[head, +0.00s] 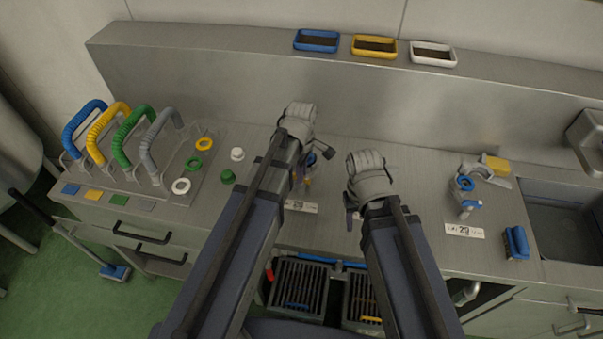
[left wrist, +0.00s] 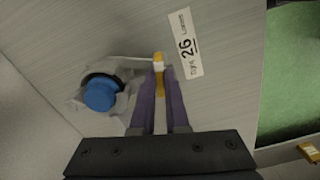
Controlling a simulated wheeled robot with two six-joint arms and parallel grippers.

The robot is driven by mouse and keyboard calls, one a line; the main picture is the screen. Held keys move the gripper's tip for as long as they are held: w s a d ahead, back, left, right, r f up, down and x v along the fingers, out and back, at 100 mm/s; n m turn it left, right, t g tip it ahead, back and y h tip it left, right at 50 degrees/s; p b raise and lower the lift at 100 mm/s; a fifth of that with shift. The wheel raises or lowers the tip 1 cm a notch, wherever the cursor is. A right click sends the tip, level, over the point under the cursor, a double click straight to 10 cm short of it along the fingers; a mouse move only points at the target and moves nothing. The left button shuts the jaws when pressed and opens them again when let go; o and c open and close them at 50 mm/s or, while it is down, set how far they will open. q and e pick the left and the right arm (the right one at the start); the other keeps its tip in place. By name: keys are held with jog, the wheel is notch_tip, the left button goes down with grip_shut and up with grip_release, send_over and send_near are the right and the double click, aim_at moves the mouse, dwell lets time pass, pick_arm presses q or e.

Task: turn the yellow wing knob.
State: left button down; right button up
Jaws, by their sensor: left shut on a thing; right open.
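The yellow wing knob (left wrist: 159,86) sits between the two purple fingers of my left gripper (left wrist: 160,70) in the left wrist view. The fingers are shut on it, and its tip shows just beyond them. Beside it is a grey fitting with a round blue cap (left wrist: 101,94).
A label plate (left wrist: 185,43) lies close to the knob. Colored hoses (head: 82,125) stand at left. Three trays (head: 374,46) sit on the back ledge.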

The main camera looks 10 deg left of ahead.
pick_arm(q)
jog(key=m, duration=0.4)
jog(key=shift+m, duration=0.3)
jog(key=m, duration=0.3)
jog(key=shift+m, duration=0.3)
jog(key=m, duration=0.4)
jog(key=shift+m, duration=0.3)
jog(key=m, duration=0.3)
jog(key=shift+m, duration=0.3)
jog(key=m, duration=1.2)
jog(key=shift+m, duration=2.2)
